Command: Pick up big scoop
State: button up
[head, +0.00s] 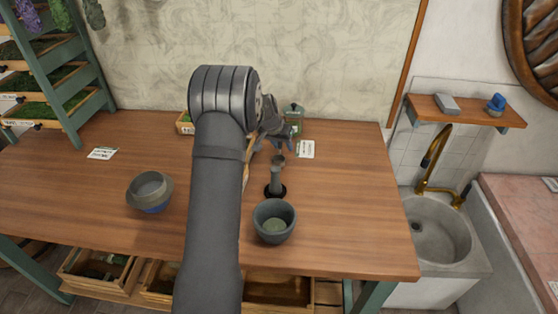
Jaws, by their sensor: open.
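My arm reaches over the wooden table from the front, and my gripper (279,143) is open near the back of the table. The gripper is small and dark here, and its fingers point down among small items. I cannot make out a big scoop for certain; it may be hidden behind my arm or gripper. A small grey round piece (278,160) shows just below the gripper. I cannot tell whether the gripper touches anything.
A grey-green mortar (273,236) stands at the table's front, with a dark upright pestle-like piece (275,180) behind it. A grey bowl (149,187) stands at left. A green jar (293,111) and white card (306,149) are near the gripper. The table's right side is clear.

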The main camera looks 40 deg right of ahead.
grip_shut()
jog(key=shift+r, duration=0.1)
